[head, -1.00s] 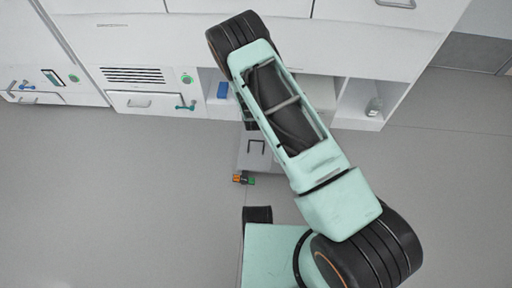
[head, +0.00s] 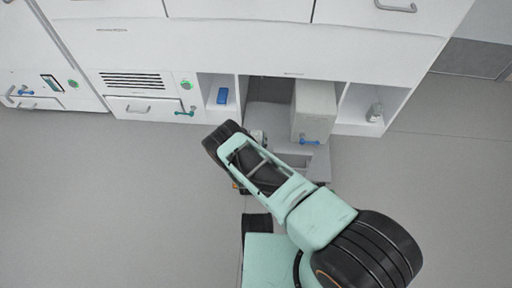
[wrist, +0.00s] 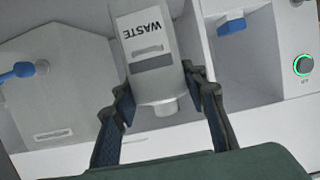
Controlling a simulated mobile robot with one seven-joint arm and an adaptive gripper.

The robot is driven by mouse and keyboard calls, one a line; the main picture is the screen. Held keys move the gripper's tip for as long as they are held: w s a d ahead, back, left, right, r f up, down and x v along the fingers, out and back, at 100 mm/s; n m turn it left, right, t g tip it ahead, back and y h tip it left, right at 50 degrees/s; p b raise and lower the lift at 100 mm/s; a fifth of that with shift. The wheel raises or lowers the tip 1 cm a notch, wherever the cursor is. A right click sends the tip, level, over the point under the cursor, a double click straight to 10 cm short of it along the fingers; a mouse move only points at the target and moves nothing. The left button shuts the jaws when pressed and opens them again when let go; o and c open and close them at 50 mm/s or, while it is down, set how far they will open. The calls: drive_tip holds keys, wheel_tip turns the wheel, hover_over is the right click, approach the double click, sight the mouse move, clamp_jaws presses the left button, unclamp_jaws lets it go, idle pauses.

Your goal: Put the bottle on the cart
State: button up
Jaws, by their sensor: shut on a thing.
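The bottle (wrist: 150,70), pale grey with a "WASTE" label that reads upside down, is between the fingers of my gripper (wrist: 158,88) in the wrist view. The gripper is shut on it. In the head view a small pale piece beside my arm (head: 258,136) looks like part of the bottle; my arm hides the gripper. A grey flat-topped body (head: 319,165), which looks like the cart, stands in front of the cabinet's open bay. My arm covers much of it.
A pale box (head: 314,108) with a blue tap (head: 308,140) stands in the bay. A blue item (head: 222,96) sits in the left niche and a small clear bottle (head: 374,112) in the right one. Grey floor (head: 100,190) is clear at left.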

drive_tip(key=shift+f+b, duration=0.95)
drive_tip(key=shift+f, duration=1.4)
drive_tip(key=shift+f, duration=0.1)
drive_tip(key=o, duration=1.1)
drive_tip(key=p+v, duration=0.3)
drive_tip(key=v, duration=0.4)
drive_tip(key=shift+s, duration=0.2)
